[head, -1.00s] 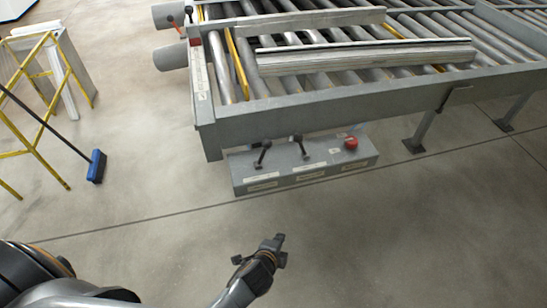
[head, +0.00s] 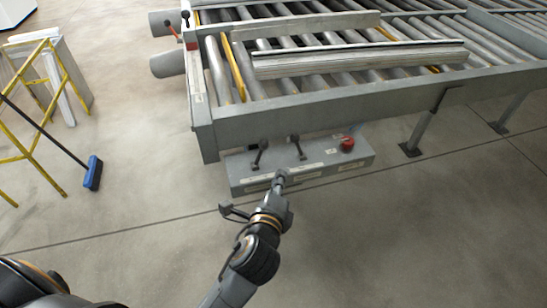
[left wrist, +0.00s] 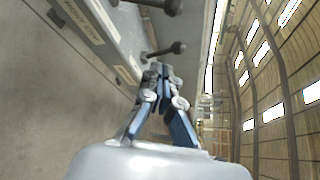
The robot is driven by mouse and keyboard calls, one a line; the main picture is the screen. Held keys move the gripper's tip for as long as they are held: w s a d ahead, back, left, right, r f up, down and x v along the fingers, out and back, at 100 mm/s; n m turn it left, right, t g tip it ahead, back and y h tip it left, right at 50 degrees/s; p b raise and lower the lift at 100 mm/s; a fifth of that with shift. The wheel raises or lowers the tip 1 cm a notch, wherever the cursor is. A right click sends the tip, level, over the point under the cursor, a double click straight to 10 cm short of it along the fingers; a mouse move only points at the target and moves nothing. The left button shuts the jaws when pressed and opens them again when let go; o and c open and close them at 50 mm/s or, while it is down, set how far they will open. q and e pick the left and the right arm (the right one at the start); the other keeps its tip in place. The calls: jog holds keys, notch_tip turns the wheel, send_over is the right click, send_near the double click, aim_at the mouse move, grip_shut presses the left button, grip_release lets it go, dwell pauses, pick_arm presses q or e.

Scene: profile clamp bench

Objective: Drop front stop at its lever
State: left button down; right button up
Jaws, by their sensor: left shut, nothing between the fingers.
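A grey control box (head: 350,168) below the front rail carries two black-knobbed levers, a left lever (head: 260,152) and a right lever (head: 299,145). I cannot read which is the front stop lever. My left gripper (head: 281,176) is shut and empty at the box's front edge, below and between the two levers in the head view. In the left wrist view the closed fingertips (left wrist: 160,70) point toward a near lever knob (left wrist: 179,47), with a small apparent gap. Another lever (left wrist: 172,7) is farther off. My right gripper is not in view.
A red button (head: 347,144) sits at the box's right end. Grey profiles (head: 360,62) lie on the roller conveyor above its front rail (head: 340,108). A yellow stand (head: 40,120) and blue broom (head: 93,172) are at left. The floor in front is clear.

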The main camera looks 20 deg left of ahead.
aim_at(259, 155)
pick_arm(q)
jog(key=p+x, duration=0.1)
jog(key=x, duration=0.8)
jog(key=shift+w, duration=0.2)
jog(key=a, duration=0.1)
jog(key=p, duration=0.1)
jog(key=a+r+p, duration=0.1)
jog(key=shift+s+a+r, duration=0.1)
jog(key=shift+s+a, duration=0.15)
jog(key=shift+a, duration=0.1)
jog(key=shift+s+a+r, duration=0.2)
jog(key=shift+s+a, duration=0.05)
jog(key=shift+a, duration=0.2)
jog(key=shift+w+f, duration=0.1)
